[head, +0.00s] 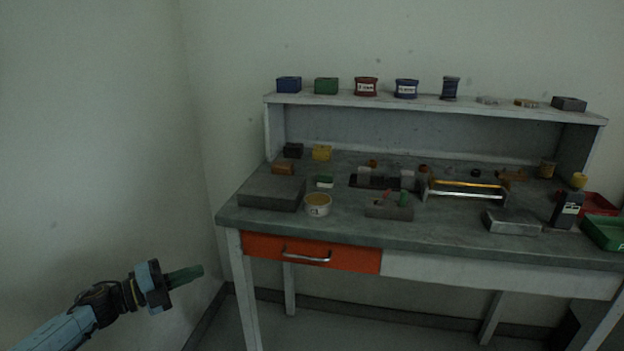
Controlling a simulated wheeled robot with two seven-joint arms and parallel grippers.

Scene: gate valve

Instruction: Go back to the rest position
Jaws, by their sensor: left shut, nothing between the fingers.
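My left gripper (187,275) shows at the lower left, its arm coming in from the left edge. Its greenish fingers are together with nothing between them, pointing right. It is in free air, left of the workbench (345,229) and apart from it, lower than the bench top. My right gripper is not in view. No gate valve can be clearly made out among the small parts on the bench.
The bench has an orange drawer (310,254) at its front left and a raised shelf (430,103) with boxes and tins. Walls rise behind and left.

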